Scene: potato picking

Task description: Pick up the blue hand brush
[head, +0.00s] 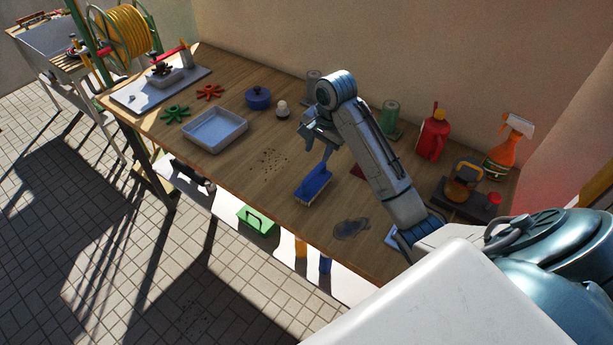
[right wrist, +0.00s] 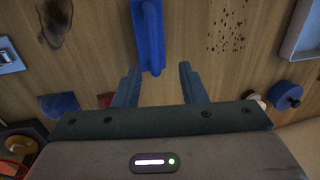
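The blue hand brush (head: 313,186) lies on the wooden table (head: 250,205), near its front edge, with pale bristles beneath. My right gripper (head: 325,158) is above the far end of the brush in the head view. In the right wrist view the two fingers of my right gripper (right wrist: 158,75) are apart and empty. The near end of the blue handle (right wrist: 150,40) shows just ahead of the gap between the fingertips. Contact is not visible. My left gripper is not in view.
Dark crumbs (head: 268,160) and a dark stain (head: 351,229) flank the brush. A pale tray (head: 214,146), a blue pot (head: 258,98) and red and green star shapes stand left. A red bottle (head: 432,137) and an orange spray bottle (head: 502,155) stand at the back right.

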